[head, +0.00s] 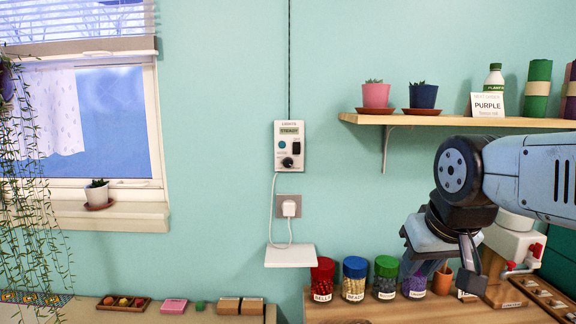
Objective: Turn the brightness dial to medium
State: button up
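The brightness dial (287,162) is a small black knob low on a white wall control panel (279,158). The panel has a small green display that seems to read "STEADY", a teal button (282,145) and a black switch (296,146). The dial's pointer and setting marks are too small to read. My gripper (440,275) is at the lower right, pointing down, well right of the panel and lower than it. Its fingers are apart and I see nothing held between them.
A wall shelf (450,121) with potted plants and a bottle juts out at upper right. Below the panel are a plugged socket (289,208) and a small white ledge (290,256). Lidded jars, including a red-lidded one (322,280), line the counter. The wall around the panel is clear.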

aim_at(287, 162)
jog(key=k, duration=0.45)
jog(key=z, duration=1.4)
jog(key=k, duration=1.2)
jog(key=u, duration=1.35)
jog(key=i, duration=1)
